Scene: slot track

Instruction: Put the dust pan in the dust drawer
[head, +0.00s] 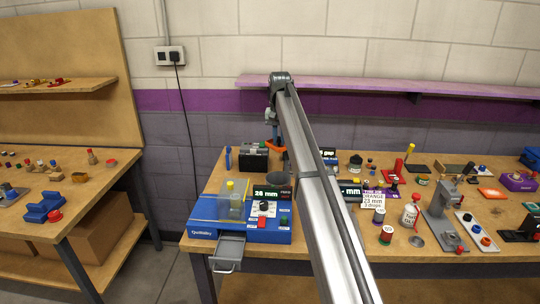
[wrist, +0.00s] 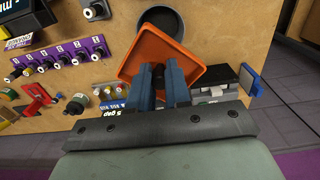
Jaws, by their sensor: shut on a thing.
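The dust pan looks to be the square orange tray (wrist: 190,52) in the wrist view, with a dark knob at its middle. My gripper (wrist: 159,76) has blue fingers shut on that knob. In the head view a small part of the orange pan (head: 270,144) shows at the back of the bench, partly hidden by my arm; whether it touches the bench is unclear. The dust drawer (head: 228,253) is the grey drawer at the front left of the blue machine (head: 205,221). It is pulled out and looks empty.
A dark round bowl (wrist: 160,21) is beside the pan in the wrist view. A black box (head: 253,158) stands behind the blue machine. Bottles, spools and stands crowd the bench's right side. A purple shelf (head: 390,87) runs along the wall.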

